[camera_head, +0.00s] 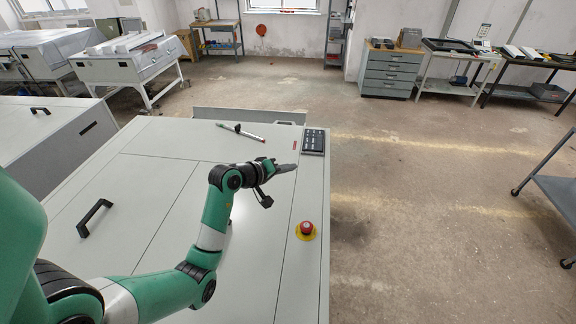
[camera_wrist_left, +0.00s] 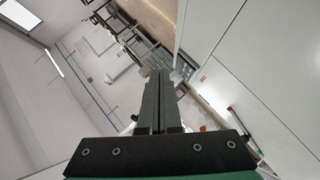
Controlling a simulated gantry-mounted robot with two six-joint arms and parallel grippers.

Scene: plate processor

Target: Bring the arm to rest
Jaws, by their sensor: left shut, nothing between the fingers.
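My left arm reaches in from the left over the plate processor (camera_head: 150,145). Its gripper (camera_head: 292,167) is above the right part of the machine's top, between the keypad and the red emergency button. In the left wrist view the two fingers of this gripper (camera_wrist_left: 158,76) lie together, shut with nothing between them. The wrist view looks out tilted across the room, with the machine's pale panels at its right. My right gripper is in neither view.
The machine top carries a black handle (camera_head: 95,217), a red emergency button (camera_head: 306,229) on a yellow base, a dark keypad (camera_head: 314,141) and a pen-like tool (camera_head: 240,132). Open floor lies right of the machine. A grey cart (camera_head: 560,190) stands at the far right.

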